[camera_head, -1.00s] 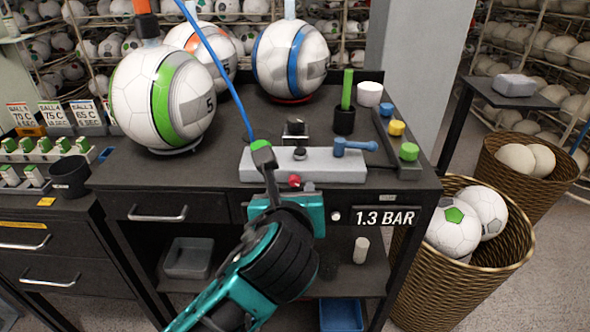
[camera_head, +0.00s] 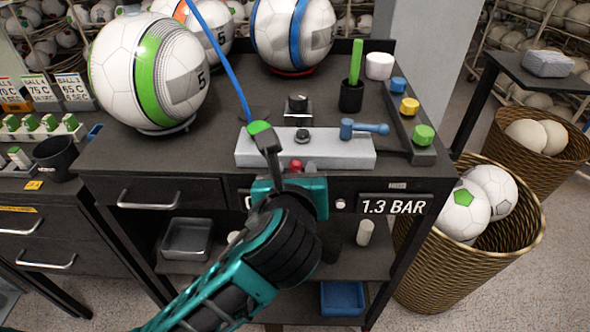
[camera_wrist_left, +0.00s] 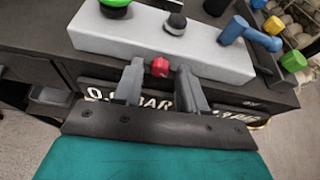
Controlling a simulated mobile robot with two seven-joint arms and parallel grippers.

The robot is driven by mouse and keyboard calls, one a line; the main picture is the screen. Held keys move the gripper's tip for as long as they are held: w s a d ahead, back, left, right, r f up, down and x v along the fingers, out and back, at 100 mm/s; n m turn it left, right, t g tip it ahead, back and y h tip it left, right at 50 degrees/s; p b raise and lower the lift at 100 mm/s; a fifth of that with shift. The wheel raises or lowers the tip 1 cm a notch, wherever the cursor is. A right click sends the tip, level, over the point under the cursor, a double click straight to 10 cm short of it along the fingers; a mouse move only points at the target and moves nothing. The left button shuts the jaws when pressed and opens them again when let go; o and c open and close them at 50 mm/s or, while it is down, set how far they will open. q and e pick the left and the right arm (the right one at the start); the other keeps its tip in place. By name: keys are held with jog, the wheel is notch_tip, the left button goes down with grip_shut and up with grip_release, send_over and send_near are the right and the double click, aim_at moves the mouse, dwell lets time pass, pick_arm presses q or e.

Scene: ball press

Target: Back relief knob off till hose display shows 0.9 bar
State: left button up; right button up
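The small red knob (camera_head: 296,166) sits on the front face of the pale grey block (camera_head: 335,158); the left wrist view also shows the red knob (camera_wrist_left: 160,67). My left gripper (camera_head: 291,163) is at the block's front, its fingers apart on either side of the knob. In the wrist view, a gap shows between the knob and each finger. The right display (camera_head: 393,206) on the cabinet front reads 1.3 BAR. The left display (camera_wrist_left: 97,95) is partly covered by a finger; a 0, an unreadable digit and BAR show. My right gripper is not in view.
A green cap (camera_head: 259,127) with a blue hose (camera_head: 222,65) and a blue-handled valve (camera_head: 365,128) are on the block. A white-and-green ball (camera_head: 120,75) stands at the left. A wicker basket (camera_head: 435,275) stands right of the cabinet.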

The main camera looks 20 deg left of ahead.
pick_arm(q)
grip_shut()
jog(key=shift+a+n+h, duration=0.1)
jog(key=shift+n+h, duration=0.2)
jog(key=shift+n, duration=0.2)
jog(key=shift+o, duration=0.9)
grip_release()
